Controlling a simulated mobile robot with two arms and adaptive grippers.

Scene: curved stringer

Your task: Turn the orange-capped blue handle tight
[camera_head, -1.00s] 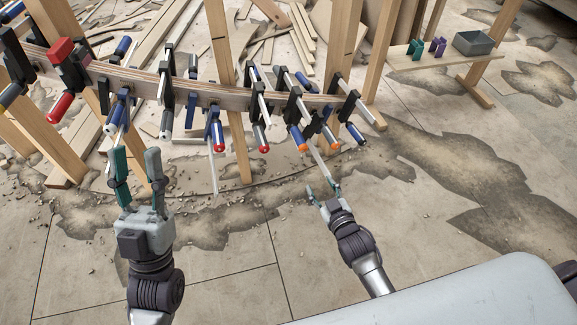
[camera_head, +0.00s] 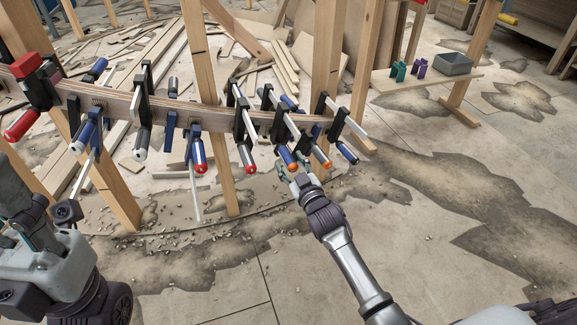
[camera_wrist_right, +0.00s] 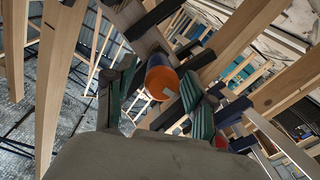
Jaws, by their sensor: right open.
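The orange-capped blue handle (camera_head: 287,157) hangs from a clamp on the curved wooden stringer (camera_head: 220,118). My right gripper (camera_head: 289,172) is at its lower end. In the right wrist view the orange cap (camera_wrist_right: 161,79) lies between the two green-padded fingers (camera_wrist_right: 160,98), one on each side. The fingers are open around it, and I cannot tell whether either touches it.
Other clamps with red-ended handles (camera_head: 248,160) and a dark-ended blue handle (camera_head: 347,153) hang close by along the stringer. Wooden posts (camera_head: 217,110) stand behind it. A low shelf at right holds a grey bin (camera_head: 454,64).

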